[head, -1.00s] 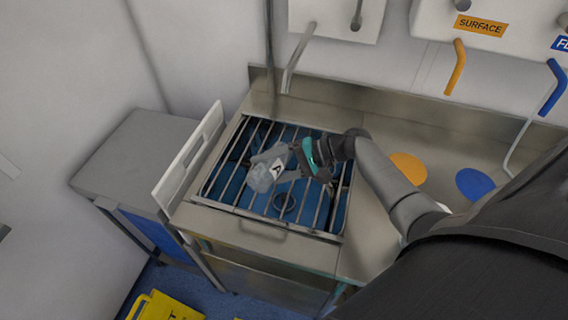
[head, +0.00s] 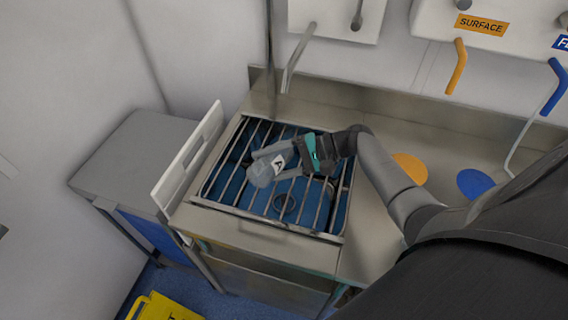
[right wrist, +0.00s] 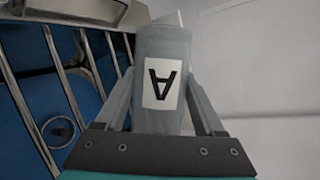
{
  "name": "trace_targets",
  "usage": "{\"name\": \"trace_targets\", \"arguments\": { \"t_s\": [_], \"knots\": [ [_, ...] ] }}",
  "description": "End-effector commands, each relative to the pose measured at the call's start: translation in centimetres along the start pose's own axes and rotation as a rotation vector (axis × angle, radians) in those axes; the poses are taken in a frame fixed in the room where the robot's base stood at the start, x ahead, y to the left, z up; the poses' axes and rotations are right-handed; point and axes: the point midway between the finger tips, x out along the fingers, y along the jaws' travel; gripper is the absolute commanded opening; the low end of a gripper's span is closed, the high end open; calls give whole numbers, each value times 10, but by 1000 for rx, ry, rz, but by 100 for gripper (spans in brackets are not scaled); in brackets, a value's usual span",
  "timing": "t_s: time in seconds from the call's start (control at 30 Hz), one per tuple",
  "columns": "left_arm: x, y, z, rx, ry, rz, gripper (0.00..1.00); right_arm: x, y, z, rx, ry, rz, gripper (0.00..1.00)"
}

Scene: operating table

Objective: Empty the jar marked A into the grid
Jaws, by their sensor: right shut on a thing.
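The clear grey jar with a white label marked A (head: 261,173) is held above the grid, lying tilted with one end toward the lower left. My right gripper (head: 280,161) is shut around the jar; the right wrist view shows the jar (right wrist: 162,60) between its two fingers, the A upside down. The grid (head: 231,193) is a set of metal bars over a blue basin. No contents can be made out inside the jar or coming from it. My left gripper is not in view.
A white panel (head: 187,165) stands along the sink's left edge, beside a grey-topped cabinet (head: 135,150). A tap (head: 297,58) and orange and blue spouts hang behind. An orange disc (head: 409,168) and a blue disc (head: 475,184) lie on the right counter.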

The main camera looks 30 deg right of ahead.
Motion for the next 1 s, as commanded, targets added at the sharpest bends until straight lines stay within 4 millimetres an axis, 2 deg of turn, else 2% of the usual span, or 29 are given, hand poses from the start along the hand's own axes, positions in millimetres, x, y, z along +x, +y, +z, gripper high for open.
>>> {"name": "trace_targets", "arguments": {
  "t_s": [1.0],
  "knots": [
    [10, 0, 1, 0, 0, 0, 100, -7, -9, -3, 110, -68, -47, 13]
  ]
}}
